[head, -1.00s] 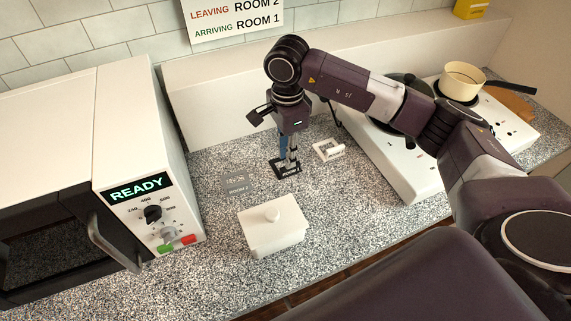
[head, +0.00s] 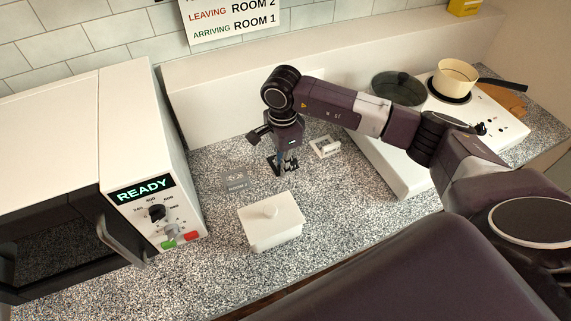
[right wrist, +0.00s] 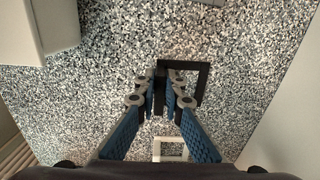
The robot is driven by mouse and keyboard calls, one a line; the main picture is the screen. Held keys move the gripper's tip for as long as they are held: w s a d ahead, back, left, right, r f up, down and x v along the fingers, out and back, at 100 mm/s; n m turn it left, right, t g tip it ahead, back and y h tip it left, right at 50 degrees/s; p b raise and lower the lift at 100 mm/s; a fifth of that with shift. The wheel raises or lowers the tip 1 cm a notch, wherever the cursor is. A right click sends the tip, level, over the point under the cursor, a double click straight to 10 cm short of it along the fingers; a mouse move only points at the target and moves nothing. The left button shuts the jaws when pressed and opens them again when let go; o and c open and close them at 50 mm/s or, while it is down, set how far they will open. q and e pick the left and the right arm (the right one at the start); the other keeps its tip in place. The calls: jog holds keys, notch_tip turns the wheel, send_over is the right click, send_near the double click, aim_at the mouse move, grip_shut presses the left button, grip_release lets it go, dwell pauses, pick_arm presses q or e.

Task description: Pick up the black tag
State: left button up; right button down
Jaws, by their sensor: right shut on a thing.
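The black tag (right wrist: 188,65) is a dark square frame with an open middle, best seen in the right wrist view. In the head view the black tag (head: 291,165) is partly hidden behind my right gripper. My right gripper (right wrist: 160,88) points down, with its blue-padded fingers shut on one side of the frame. In the head view my right gripper (head: 281,160) is low over the speckled counter, between the grey tag and the white tag. I cannot tell whether the black tag touches the counter. My left gripper is not in view.
A white tag (head: 325,147) lies just right of the gripper and a grey tag (head: 236,180) to its left. A white lidded box (head: 272,228) stands in front. A microwave (head: 150,160) is at left; a hob (head: 405,175) with pans is at right.

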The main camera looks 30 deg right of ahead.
jog(key=shift+r, duration=0.45)
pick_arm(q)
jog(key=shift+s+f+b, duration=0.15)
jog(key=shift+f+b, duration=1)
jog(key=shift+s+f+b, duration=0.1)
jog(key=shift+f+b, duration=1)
pick_arm(e)
notch_tip(320, 180, up, 19)
jog(key=shift+a, duration=0.1)
